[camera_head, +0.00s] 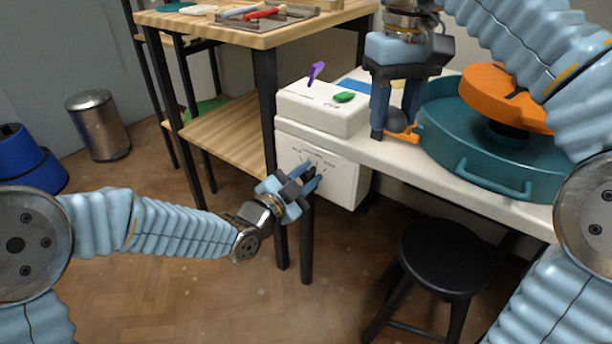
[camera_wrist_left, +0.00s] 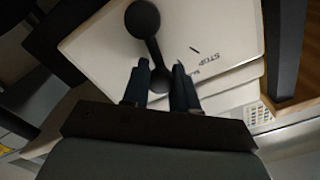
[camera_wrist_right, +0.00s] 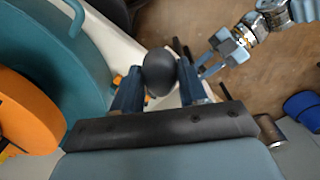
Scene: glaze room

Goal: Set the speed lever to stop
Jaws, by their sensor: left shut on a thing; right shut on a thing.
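The speed lever (camera_wrist_left: 151,50) is a black bar with a round end at each side, on the front face of a white box (camera_head: 345,175). In the left wrist view its lower round end lies between the fingers of my left gripper (camera_wrist_left: 160,88), which is shut on it. The STOP label (camera_wrist_left: 210,56) and its tick are right of the lever, and the lever does not point along that tick. My left gripper (camera_head: 308,180) hides most of the lever in the head view. My right gripper (camera_head: 393,128) is shut on a dark ball (camera_wrist_right: 159,72) above the white table's edge.
A white box with a purple lever (camera_head: 316,72) and a green knob (camera_head: 344,97) stands on the white table. A teal basin (camera_head: 450,125) with an orange disc (camera_head: 495,95) is beside my right gripper. A black stool (camera_head: 447,258) stands below. A wooden workbench (camera_head: 225,30) is behind.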

